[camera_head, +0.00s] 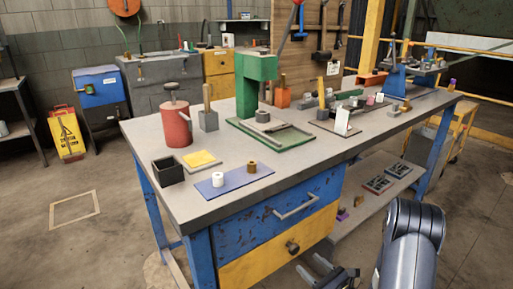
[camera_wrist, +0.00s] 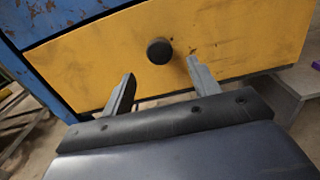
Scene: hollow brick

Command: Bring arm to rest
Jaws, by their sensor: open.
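My gripper (camera_head: 318,268) is low at the front of the workbench, beside the yellow lower drawer (camera_head: 262,258). In the wrist view my gripper (camera_wrist: 158,80) is open, its two fingers apart and nothing between them. The drawer's round dark knob (camera_wrist: 159,51) shows just beyond the fingertips, between them in the picture. I cannot tell the exact gap to it. The drawer front looks shut. My arm rises at the lower right of the head view.
The grey bench top (camera_head: 305,160) carries a red cylinder (camera_head: 174,124), a green press (camera_head: 255,85), a blue mat (camera_head: 235,180) and a black box (camera_head: 167,171). The blue drawer's handle (camera_head: 297,207) sticks out above. A lower shelf (camera_head: 350,218) lies right. Floor at left is mostly free.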

